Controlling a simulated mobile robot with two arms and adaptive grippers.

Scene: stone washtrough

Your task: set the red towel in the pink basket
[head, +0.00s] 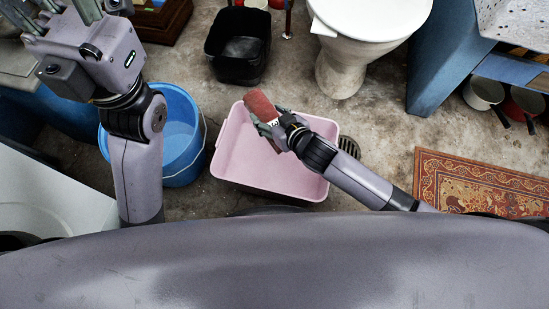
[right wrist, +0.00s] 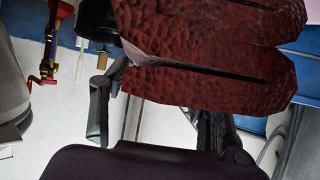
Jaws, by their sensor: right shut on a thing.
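The red towel (head: 261,106), folded and rough-textured, is in my right gripper (head: 268,124), held over the pink basket (head: 240,178). The towel fills the upper part of the right wrist view (right wrist: 215,55), with dark finger parts beside and below it. The pink basket is a shallow rectangular tub on the floor; my right forearm crosses its right side. Its visible inside is bare. My left gripper (head: 62,12) is at the top left of the head view, away from the basket, with its fingertips cut off by the frame edge.
A blue bucket (head: 180,138) stands just left of the basket. A black bin (head: 238,46) and a white toilet (head: 365,20) are beyond it. A patterned rug (head: 480,183) and pans (head: 484,93) are at the right. Concrete floor shows between them.

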